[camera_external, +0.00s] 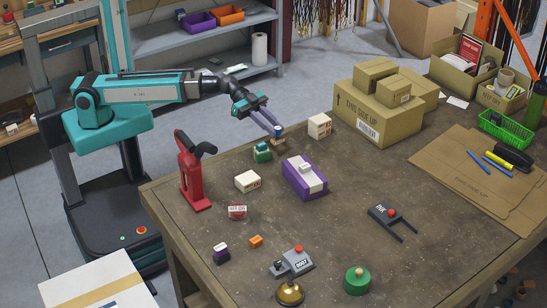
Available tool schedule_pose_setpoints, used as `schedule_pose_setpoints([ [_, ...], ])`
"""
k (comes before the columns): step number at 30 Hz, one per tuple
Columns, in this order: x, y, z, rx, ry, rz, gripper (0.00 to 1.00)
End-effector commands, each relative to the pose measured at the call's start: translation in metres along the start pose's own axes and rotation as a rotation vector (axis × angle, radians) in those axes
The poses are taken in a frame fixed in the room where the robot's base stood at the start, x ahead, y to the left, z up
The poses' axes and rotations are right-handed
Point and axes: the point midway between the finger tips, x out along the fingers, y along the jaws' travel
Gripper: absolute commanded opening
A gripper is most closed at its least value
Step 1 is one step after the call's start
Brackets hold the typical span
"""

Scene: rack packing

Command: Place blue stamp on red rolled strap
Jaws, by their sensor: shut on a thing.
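My gripper (272,124) is at the back left part of the workbench, pointing down to the right. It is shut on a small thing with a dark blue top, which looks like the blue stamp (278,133). The fingers hide part of it. Whether its lower end touches the bench or a thing under it I cannot tell. A small round red thing with a white label, which looks like the red rolled strap (237,212), lies on the bench's left front part, in front of a white box. It is well apart from my gripper, toward the camera.
A tall red tool (192,172) stands at the left edge. Cardboard boxes (378,112) stand behind. The bench's middle right is mostly clear.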

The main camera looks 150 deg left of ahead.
Motion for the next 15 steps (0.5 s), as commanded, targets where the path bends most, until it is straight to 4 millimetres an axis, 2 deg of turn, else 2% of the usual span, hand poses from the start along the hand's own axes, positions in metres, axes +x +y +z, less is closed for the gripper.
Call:
schedule_pose_setpoints([
  [3,0.02,0.028,-0.016,0.014,0.002,0.042,0.0],
  [15,0.07,0.131,-0.06,0.058,0.001,0.184,0.0],
])
